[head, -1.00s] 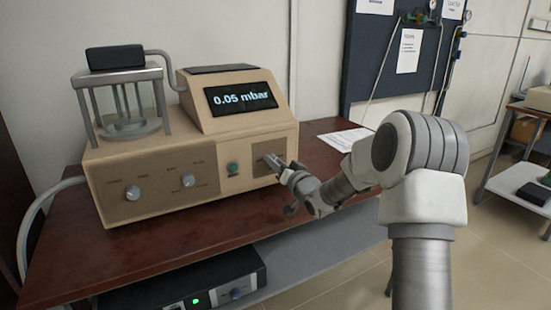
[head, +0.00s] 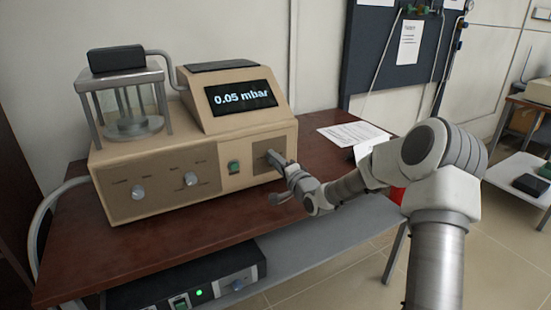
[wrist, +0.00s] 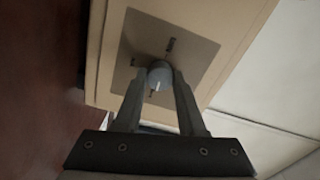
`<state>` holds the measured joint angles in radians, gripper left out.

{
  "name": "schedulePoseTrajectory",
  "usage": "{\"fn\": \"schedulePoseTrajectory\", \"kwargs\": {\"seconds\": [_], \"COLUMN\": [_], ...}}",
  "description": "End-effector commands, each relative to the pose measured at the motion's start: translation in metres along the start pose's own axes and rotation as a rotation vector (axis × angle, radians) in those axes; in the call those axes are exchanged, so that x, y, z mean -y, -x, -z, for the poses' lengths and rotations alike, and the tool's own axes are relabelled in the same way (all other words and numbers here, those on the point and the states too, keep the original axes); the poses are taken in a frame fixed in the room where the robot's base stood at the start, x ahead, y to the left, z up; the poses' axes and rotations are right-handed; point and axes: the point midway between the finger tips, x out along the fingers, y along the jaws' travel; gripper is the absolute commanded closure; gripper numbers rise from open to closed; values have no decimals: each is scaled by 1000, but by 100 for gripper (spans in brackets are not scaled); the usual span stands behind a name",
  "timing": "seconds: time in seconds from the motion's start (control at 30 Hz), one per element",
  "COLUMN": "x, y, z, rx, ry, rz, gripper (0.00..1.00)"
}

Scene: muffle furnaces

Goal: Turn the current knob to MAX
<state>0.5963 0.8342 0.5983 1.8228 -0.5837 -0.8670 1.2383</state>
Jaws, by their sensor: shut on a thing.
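The tan machine (head: 205,140) stands on the table with its display (head: 240,96) reading 0.05 mbar. At the right end of its front is a brown plate with a knob, mostly hidden by my gripper (head: 275,160) in the head view. In the wrist view the round grey knob (wrist: 160,73) sits between the fingertips of my gripper (wrist: 159,82), which is shut on it. A small pale mark shows on the knob. Dark markings on the plate (wrist: 190,50) are too blurred to read, so I cannot tell the knob's setting.
Two other knobs (head: 138,192) (head: 191,179) and a green switch (head: 233,167) are left of my gripper. A glass chamber (head: 127,108) stands on the machine's left. Paper (head: 352,134) lies on the wooden table (head: 75,250). A black unit (head: 190,279) sits below.

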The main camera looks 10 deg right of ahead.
Motion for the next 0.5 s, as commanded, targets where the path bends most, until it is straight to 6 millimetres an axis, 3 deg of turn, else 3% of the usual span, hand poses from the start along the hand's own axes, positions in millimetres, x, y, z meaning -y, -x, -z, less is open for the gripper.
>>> {"fn": "schedulePoseTrajectory", "kwargs": {"seconds": [0.5], "x": [-1], "y": [0], "z": [-1], "rx": [3], "ry": [-80], "rz": [-1], "gripper": [100]}}
